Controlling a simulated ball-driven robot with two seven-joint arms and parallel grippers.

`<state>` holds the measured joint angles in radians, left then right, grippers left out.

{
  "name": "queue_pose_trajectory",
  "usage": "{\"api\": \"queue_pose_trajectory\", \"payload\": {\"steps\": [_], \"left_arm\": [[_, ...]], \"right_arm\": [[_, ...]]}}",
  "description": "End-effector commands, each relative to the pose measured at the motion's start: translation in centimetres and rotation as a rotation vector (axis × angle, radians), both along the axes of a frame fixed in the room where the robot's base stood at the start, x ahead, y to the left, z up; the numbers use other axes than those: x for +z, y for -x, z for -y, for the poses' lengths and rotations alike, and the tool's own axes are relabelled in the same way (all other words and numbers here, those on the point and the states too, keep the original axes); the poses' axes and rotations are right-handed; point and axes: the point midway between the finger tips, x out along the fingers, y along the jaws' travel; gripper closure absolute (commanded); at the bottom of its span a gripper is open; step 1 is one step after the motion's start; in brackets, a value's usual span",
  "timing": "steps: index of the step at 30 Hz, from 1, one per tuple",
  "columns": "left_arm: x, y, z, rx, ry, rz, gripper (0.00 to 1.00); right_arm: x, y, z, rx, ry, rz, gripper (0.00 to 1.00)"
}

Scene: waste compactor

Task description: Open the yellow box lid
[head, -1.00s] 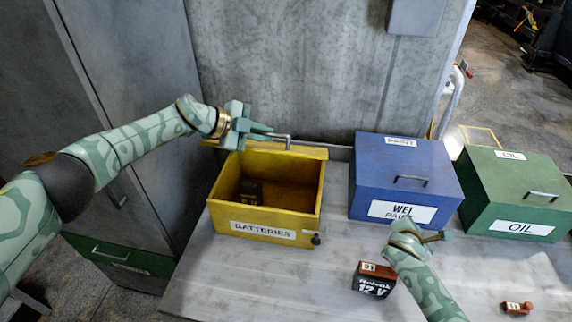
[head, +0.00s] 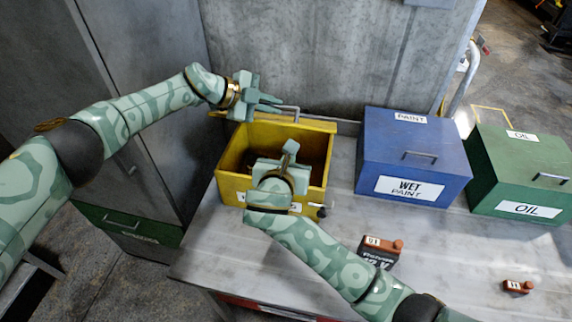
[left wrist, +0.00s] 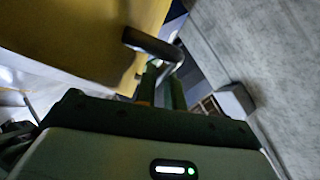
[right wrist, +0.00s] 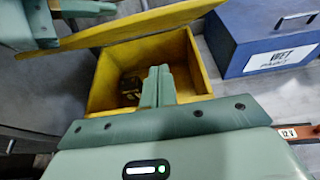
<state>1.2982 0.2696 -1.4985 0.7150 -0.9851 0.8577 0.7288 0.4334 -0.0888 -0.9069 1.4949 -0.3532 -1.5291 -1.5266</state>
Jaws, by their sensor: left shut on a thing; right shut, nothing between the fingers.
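The yellow box (head: 234,165) stands on the bench with its lid (head: 318,124) swung up at the back. It also shows from above in the right wrist view (right wrist: 196,62), with a dark battery (right wrist: 131,88) inside. My left gripper (head: 266,104) is shut on the grey lid handle (head: 291,109). In the left wrist view the handle (left wrist: 150,42) lies at the fingertips, beside the yellow lid (left wrist: 85,40). My right gripper (head: 290,150) is shut and empty, over the box opening. It hides part of the front wall and label.
A blue paint box (head: 415,150) and a green oil box (head: 520,170) stand to the right. A 12 V battery (head: 378,252) and a small red-brown item (head: 517,287) lie on the bench (head: 450,265). A concrete wall (head: 300,60) rises behind.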

Motion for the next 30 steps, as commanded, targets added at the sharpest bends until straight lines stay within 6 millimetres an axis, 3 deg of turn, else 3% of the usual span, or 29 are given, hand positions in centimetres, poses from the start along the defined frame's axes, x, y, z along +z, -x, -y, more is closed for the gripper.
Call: {"api": "queue_pose_trajectory", "payload": {"steps": [5,9,15,26,30], "left_arm": [[0.0,0.0,0.0,0.001,0.000,0.002,1.00],[0.0,0.0,0.0,0.001,0.000,0.002,1.00],[0.0,0.0,0.0,0.001,-0.001,0.002,1.00],[0.0,0.0,0.0,0.001,-0.001,0.002,1.00],[0.0,0.0,0.0,0.001,-0.001,0.002,1.00]], "right_arm": [[-1.2,-3.4,0.8,-0.002,0.002,0.002,1.00],[0.7,-4.5,0.9,-0.001,-0.003,0.002,1.00],[1.9,-5.3,1.1,-0.001,-0.002,-0.001,1.00],[2.0,-5.4,1.1,-0.002,-0.002,-0.001,1.00],[3.1,-6.1,1.3,-0.002,-0.003,0.002,1.00]]}}
